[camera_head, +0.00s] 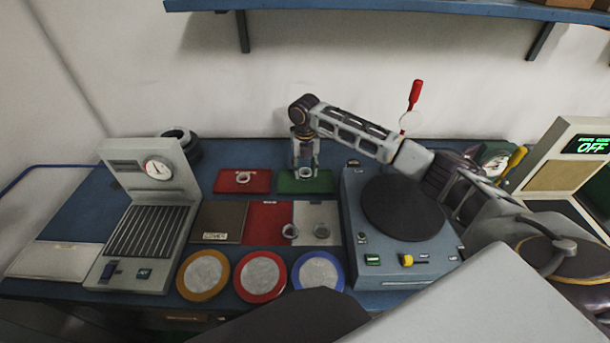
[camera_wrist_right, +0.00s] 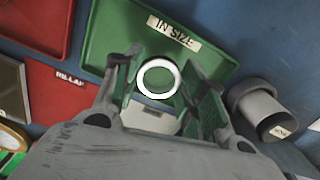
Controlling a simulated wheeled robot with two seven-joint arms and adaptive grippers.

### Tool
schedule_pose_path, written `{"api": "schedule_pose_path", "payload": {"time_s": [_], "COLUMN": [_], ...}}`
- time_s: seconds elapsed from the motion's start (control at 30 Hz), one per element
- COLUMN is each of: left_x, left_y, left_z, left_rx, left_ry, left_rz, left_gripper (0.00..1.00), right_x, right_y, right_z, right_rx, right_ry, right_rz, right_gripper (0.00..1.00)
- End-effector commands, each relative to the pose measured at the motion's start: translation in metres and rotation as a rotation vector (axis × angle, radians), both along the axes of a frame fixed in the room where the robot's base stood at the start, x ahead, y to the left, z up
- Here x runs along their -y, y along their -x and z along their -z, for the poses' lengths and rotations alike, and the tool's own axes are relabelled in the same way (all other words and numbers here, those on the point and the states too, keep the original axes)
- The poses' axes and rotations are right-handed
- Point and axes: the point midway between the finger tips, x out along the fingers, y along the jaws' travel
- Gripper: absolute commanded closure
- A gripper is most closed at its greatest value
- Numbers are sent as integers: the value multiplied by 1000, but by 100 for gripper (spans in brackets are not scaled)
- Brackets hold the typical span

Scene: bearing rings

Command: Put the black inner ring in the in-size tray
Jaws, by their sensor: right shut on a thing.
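The green tray (camera_head: 304,184) lies at the back of the bench; in the right wrist view its label reads IN SIZE (camera_wrist_right: 174,32). My right gripper (camera_head: 305,170) points down over this tray, shut on a small ring (camera_head: 305,173). In the right wrist view the ring (camera_wrist_right: 141,80) looks pale or shiny, not black, between the fingers (camera_wrist_right: 158,82). Whether it touches the tray is hard to tell. My left gripper is not in view.
A red tray (camera_head: 225,186) with a pale ring-like part stands left of the green one. A blue unit with a black turntable (camera_head: 402,209) is close on the right. A grey dial instrument (camera_head: 128,157) stands left. Coloured round pads (camera_head: 262,296) line the front.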

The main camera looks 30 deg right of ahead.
Motion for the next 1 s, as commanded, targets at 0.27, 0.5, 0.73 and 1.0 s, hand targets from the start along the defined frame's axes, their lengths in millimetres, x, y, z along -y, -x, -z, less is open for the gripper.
{"api": "schedule_pose_path", "payload": {"time_s": [0.27,0.5,0.73,1.0], "left_x": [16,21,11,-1], "left_y": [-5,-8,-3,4], "left_z": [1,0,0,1], "left_rx": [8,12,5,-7], "left_ry": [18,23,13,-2], "left_rz": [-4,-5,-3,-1], "left_gripper": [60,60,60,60], "right_x": [0,0,0,0], "right_y": [0,0,0,0], "right_z": [29,30,33,33], "right_rx": [0,1,0,0], "right_ry": [0,0,0,0], "right_rz": [0,-1,-1,-1], "right_gripper": [88,88,88,37]}}
